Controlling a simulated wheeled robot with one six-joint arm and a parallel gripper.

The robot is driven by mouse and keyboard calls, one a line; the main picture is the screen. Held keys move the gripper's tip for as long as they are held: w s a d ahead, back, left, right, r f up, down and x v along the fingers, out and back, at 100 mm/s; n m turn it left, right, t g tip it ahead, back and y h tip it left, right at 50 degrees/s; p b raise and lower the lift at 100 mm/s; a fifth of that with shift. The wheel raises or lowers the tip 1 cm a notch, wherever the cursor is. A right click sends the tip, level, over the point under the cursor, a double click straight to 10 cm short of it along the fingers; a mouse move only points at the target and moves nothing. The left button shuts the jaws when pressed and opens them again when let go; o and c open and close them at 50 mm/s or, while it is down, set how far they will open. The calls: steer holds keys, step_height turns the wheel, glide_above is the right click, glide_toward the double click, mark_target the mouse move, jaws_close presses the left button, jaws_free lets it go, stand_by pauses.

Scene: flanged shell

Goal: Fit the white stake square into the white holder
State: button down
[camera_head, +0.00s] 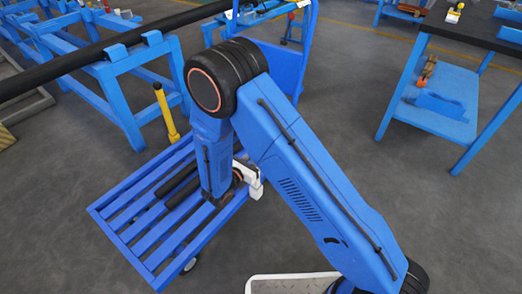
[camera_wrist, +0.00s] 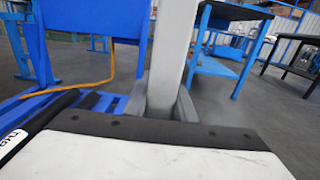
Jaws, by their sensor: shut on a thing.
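The white stake square (camera_wrist: 172,50) shows in the wrist view as a pale, upright square bar. My gripper (camera_wrist: 162,105) is shut on it, with a grey finger on each side of its lower visible part. The bar runs out of the top of the wrist view, and its other end is hidden behind my gripper's body. In the head view my arm hides most of the gripper; a small white part shows beside the wrist, over the right side of the blue cart, and I cannot tell whether it is gripper or stake. I cannot make out the white holder in either view.
The blue slatted cart (camera_head: 128,228) carries dark round bars (camera_head: 178,186). A yellow post (camera_head: 165,112) stands at its far left. A blue rack (camera_head: 125,80) with a long black tube is behind, and a blue workbench (camera_head: 440,110) is right. Floor between is clear.

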steer(key=shift+f, duration=1.3)
steer(key=c, duration=1.4)
jaws_free()
steer(key=v, duration=1.7)
steer(key=shift+s, duration=0.2)
steer(key=shift+a, duration=0.15)
